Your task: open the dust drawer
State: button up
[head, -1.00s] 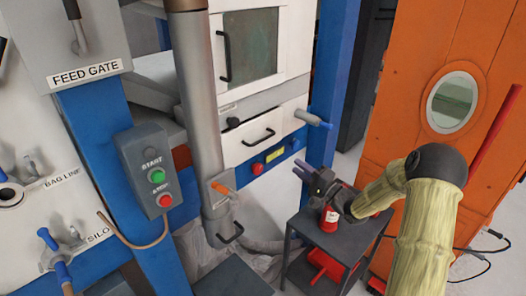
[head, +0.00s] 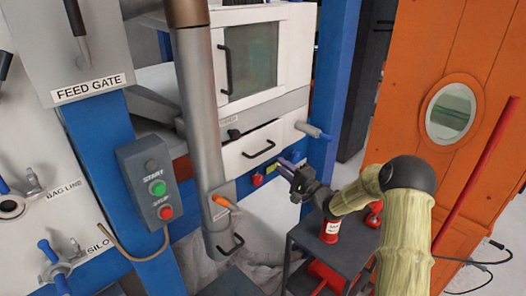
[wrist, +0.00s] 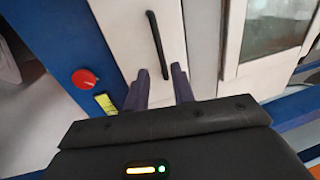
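The dust drawer appears to be the white front panel (head: 236,160) below the windowed door. No label naming it is readable. It looks closed and has a black bar handle (head: 259,150). My gripper (head: 284,164) is in front of the panel, to the right of the handle and slightly lower. In the wrist view the white panel (wrist: 120,38) and handle (wrist: 157,45) lie straight ahead. My gripper (wrist: 160,70) is open there, its two purple-grey fingers either side of the handle's near end in the picture. No contact shows, and the depth gap is unclear.
A red button (head: 257,180) and yellow label sit below the drawer. A grey-blue lever (head: 314,130) sticks out at right. A vertical grey pipe (head: 202,130) stands left. A dark cart (head: 340,255) with a red bottle (head: 330,231) is below my arm.

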aim_at(263, 152)
jog(key=p+x, duration=0.1)
jog(key=x, duration=0.8)
jog(key=shift+w+a, duration=0.25)
jog(key=shift+a, duration=0.05)
grip_shut()
